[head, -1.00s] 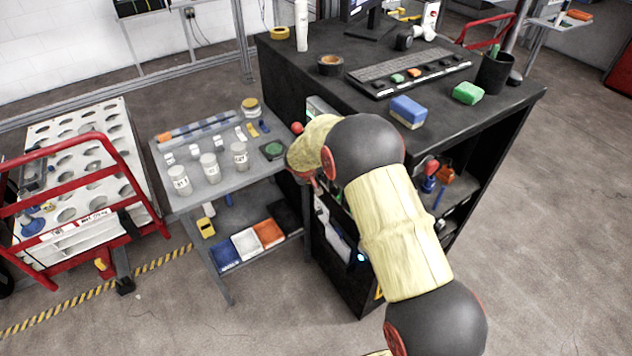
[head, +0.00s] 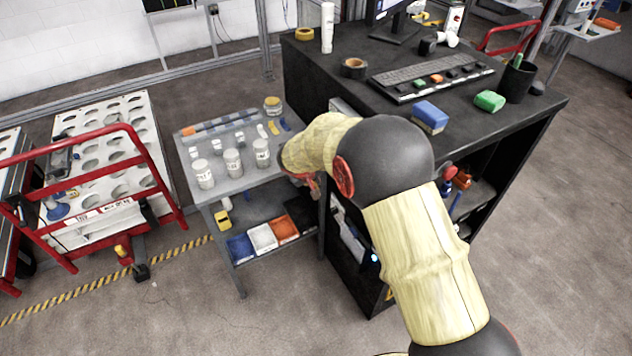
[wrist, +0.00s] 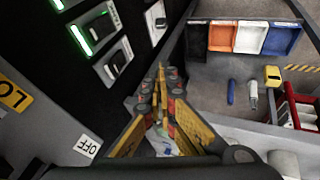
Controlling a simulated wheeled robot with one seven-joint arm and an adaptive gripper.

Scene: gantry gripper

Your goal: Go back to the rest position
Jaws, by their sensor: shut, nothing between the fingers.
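My gripper (wrist: 160,100) shows in the wrist view, with its yellow and dark fingers drawn together and nothing held between them. In the head view my arm, in a pale yellow cover with dark joints, reaches over the gap between the black desk (head: 540,98) and the grey side table (head: 190,150). The gripper itself is mostly hidden behind the arm there. In the wrist view the fingers point along a dark panel (wrist: 75,65) with switches and green lights.
White jars (head: 233,162) stand on the grey table, with blue, white and orange bins (head: 262,238) on its lower shelf. A red-railed cart (head: 120,130) stands at the left. Blue (head: 430,117) and green (head: 489,101) blocks lie on the desk. Floor at the right is clear.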

